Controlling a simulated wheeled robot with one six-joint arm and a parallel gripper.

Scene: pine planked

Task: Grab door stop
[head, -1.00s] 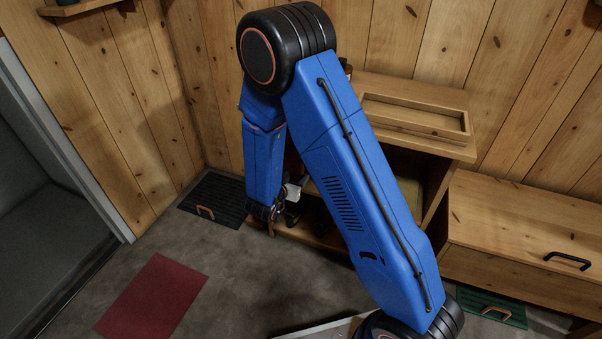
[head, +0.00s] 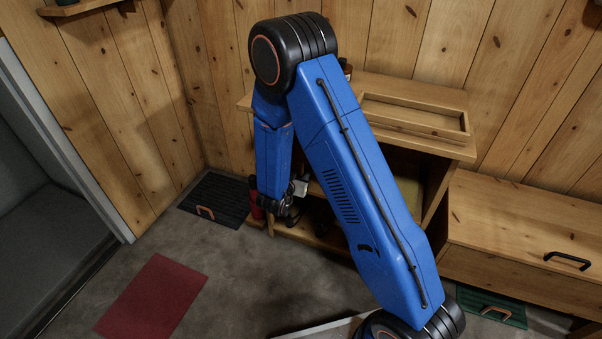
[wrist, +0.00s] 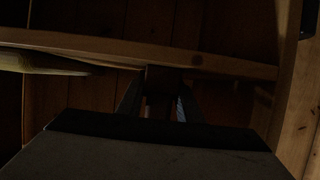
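My gripper (wrist: 163,98) shows in the dark wrist view with its two fingers apart. A small dark brown block (wrist: 164,77), perhaps the door stop, sits at the fingertips, in front of a wooden board. Whether it is between the fingers or just beyond them is too dark to tell. A pale, tapering thing (wrist: 40,62) lies at the left under the same board; I cannot tell what it is. In the head view my gripper end is low, at the front left of the wooden shelf unit (head: 420,142), mostly hidden by my blue arm.
A red item (head: 254,196) stands at the shelf unit's left front. A dark mat (head: 222,190) lies by the wall and a red mat (head: 152,300) on the open floor. A wooden chest (head: 525,225) with a black handle stands at the right.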

